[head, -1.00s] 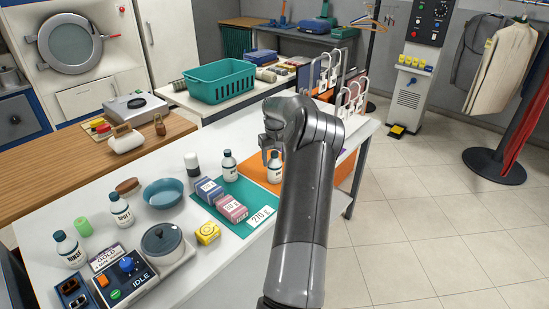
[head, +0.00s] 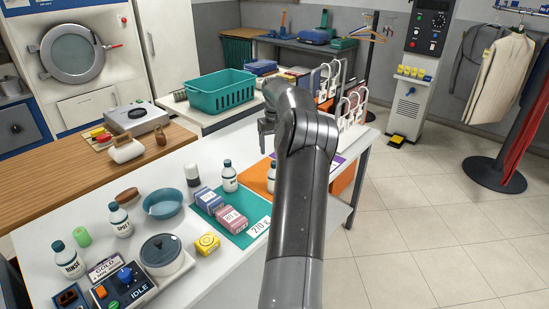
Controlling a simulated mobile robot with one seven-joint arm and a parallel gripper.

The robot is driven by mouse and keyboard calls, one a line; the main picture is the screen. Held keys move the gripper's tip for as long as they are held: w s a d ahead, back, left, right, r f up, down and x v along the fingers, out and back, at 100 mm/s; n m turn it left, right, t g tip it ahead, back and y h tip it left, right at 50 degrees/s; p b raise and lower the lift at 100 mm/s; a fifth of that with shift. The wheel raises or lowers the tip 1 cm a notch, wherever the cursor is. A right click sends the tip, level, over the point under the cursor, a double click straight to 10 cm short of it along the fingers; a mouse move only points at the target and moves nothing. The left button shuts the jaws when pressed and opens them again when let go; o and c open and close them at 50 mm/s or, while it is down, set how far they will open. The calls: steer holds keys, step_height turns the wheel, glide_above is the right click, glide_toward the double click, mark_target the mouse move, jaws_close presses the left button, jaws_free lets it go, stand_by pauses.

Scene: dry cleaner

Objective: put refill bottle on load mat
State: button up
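Several white bottles with dark caps stand on the white table (head: 190,255). One bottle (head: 229,177) stands at the far edge of a teal mat (head: 240,238). Another (head: 271,178) stands by an orange mat (head: 258,180), partly hidden by my arm. Bottles labelled SPOT (head: 120,220) and RINSE (head: 68,260) stand at the left. I cannot tell which bottle is the refill bottle or which mat is the load mat. My gripper (head: 266,137) hangs above the orange mat area, clear of the bottles. Its finger opening is hidden, and I see nothing held.
Purple and pink boxes (head: 231,220) and a 210 g card (head: 258,228) lie on the teal mat. White racks (head: 350,110) stand behind my arm. A green basket (head: 221,92) is farther back.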

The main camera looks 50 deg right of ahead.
step_height(320, 180, up, 2)
steer(key=w+a+r+n+h, duration=0.1)
steer(key=w+a+r, duration=0.1)
steer(key=a+r, duration=0.5)
steer(key=w+a+r+n+h, duration=0.1)
steer(key=w+a+r, duration=0.1)
steer(key=a, duration=1)
steer(key=s+a+r+n+t, duration=0.1)
steer(key=s+a+r, duration=0.15)
steer(key=a, duration=0.45)
steer(key=s+a+r+t, duration=0.1)
steer(key=a+r, duration=0.2)
steer(key=a, duration=0.5)
steer(key=s+a+n+t, duration=0.2)
steer(key=s+a, duration=1)
steer(key=a, duration=0.1)
steer(key=s+a+f+y, duration=0.1)
steer(key=s+a+f, duration=0.2)
steer(key=s, duration=0.2)
steer(key=s+a+f+t+y, duration=0.1)
steer(key=s+a+f, duration=0.2)
steer(key=s, duration=0.3)
steer(key=shift+s+a+t, duration=0.25)
steer(key=shift+a+t, duration=0.05)
steer(key=shift+a, duration=0.2)
